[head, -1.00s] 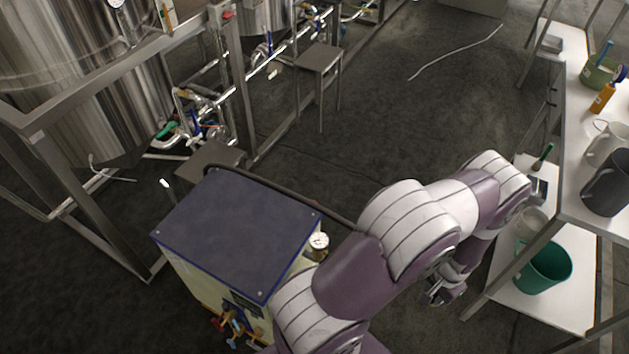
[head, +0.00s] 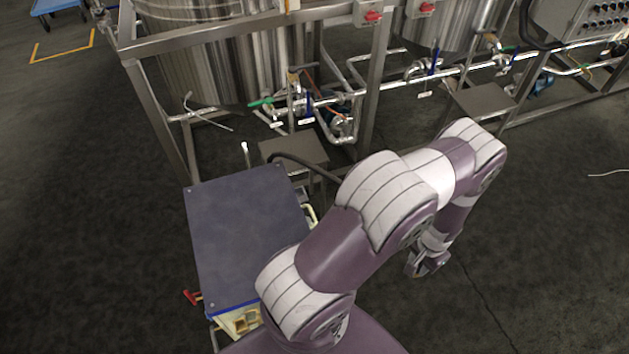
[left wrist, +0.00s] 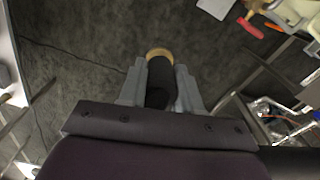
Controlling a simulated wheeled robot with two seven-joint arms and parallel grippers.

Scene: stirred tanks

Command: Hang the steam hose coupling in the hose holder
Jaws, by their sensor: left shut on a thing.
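My left gripper (head: 428,265) hangs over the floor, right of the blue-grey topped cabinet (head: 240,230). In the left wrist view my left gripper (left wrist: 160,78) is shut on the steam hose coupling, a black sleeve (left wrist: 158,88) with a brass-coloured end ring (left wrist: 159,52). The coupling points away from the wrist over bare floor. A dark hose (head: 300,163) rises by the cabinet's far edge and passes behind my arm. I cannot clearly make out the hose holder. My right gripper is not in view.
Steel tanks (head: 225,50) on a frame stand behind, with pipes and valves (head: 310,105). A low grey platform (head: 293,149) stands between cabinet and frame. A red handle (head: 192,297) sticks out at the cabinet's left.

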